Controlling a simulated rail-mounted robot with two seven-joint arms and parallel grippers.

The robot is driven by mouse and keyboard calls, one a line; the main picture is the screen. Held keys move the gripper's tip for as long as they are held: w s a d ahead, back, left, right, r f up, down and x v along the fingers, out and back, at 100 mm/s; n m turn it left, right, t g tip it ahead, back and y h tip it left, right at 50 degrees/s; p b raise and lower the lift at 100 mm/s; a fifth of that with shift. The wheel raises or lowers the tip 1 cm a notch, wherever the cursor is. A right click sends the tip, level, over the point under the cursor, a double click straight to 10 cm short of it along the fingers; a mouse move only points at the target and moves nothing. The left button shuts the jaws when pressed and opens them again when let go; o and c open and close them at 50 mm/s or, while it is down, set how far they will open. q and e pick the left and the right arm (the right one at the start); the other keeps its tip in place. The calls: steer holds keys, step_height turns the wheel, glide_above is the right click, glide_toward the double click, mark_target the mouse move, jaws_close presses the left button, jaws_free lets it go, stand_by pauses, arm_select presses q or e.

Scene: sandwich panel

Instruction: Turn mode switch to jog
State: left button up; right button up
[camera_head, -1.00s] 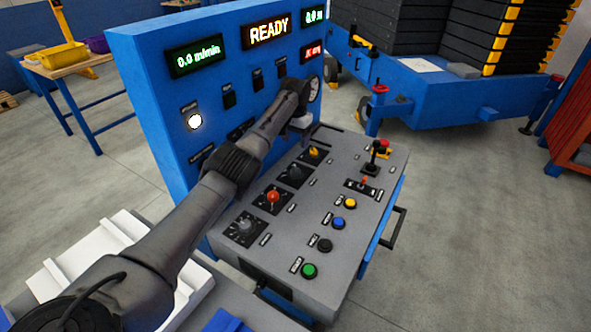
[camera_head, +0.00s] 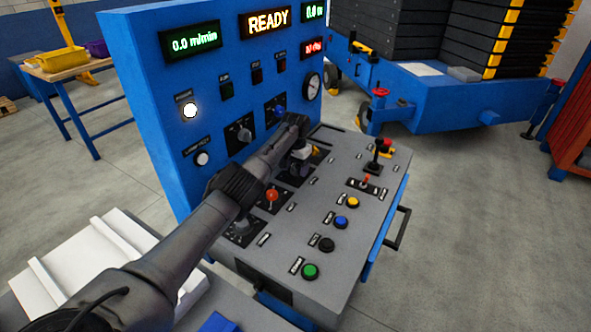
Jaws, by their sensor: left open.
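The sloped grey desk (camera_head: 345,180) of the console carries several rotary switches and buttons. My left arm reaches across from the lower left. Its open gripper (camera_head: 299,163) points down over the row of rotary switches, at the dark knob beside the yellow knob (camera_head: 315,151). The gripper hides most of that dark knob, and I cannot tell whether it touches it. The labels are too small to read, so I cannot tell which is the mode switch. My right gripper is not in view.
A joystick (camera_head: 377,153), a blue button (camera_head: 341,222) and a green button (camera_head: 310,271) lie to the right. A white tray (camera_head: 95,270) is at lower left.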

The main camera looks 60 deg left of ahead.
arm_select(q)
steer(key=shift+c, duration=1.2)
steer(key=c, duration=0.7)
